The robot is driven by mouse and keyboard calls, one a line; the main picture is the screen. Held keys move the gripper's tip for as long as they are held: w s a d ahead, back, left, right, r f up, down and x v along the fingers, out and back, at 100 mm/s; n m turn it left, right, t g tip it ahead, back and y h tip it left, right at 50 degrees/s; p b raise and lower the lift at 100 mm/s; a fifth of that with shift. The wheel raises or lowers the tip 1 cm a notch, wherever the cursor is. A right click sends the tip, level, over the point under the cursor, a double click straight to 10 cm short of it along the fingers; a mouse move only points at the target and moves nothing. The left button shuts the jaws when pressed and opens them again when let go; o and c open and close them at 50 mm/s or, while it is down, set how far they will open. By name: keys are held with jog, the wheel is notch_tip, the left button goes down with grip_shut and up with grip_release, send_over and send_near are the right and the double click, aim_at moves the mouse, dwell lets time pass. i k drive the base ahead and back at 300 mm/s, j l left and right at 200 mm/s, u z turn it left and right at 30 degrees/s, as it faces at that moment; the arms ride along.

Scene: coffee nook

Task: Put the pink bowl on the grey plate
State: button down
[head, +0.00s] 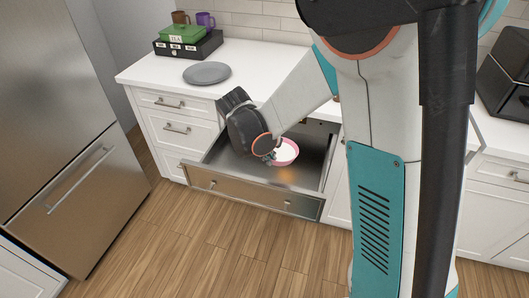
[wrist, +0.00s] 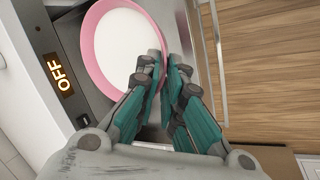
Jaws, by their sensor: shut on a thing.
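The pink bowl (head: 285,151) has a white inside and is at the open drawer, below the counter top. It also shows in the wrist view (wrist: 88,38), where its rim runs between my fingers. My gripper (head: 270,158) is shut on the bowl's rim; it shows in the wrist view too (wrist: 166,75). The grey plate (head: 207,73) lies flat and empty on the white counter, up and left of my gripper. I cannot tell whether the bowl touches the drawer floor.
The steel drawer (head: 255,196) stands pulled out below the counter. A black box with a green tea box (head: 183,34) and two mugs stands behind the plate. A steel fridge (head: 60,120) is at the left. An "OFF" display (wrist: 58,74) shows beside the bowl. Counter around the plate is clear.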

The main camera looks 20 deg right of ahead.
aim_at(207, 74)
jog(key=i+j+z, duration=0.1)
jog(key=z, duration=0.45)
jog(key=i+j+z, duration=0.2)
jog(key=j, duration=0.5)
jog(key=j+z, duration=0.25)
jog(key=j, duration=0.45)
jog(key=i+j+z, duration=0.2)
jog(key=j, duration=0.55)
jog(key=k, duration=0.1)
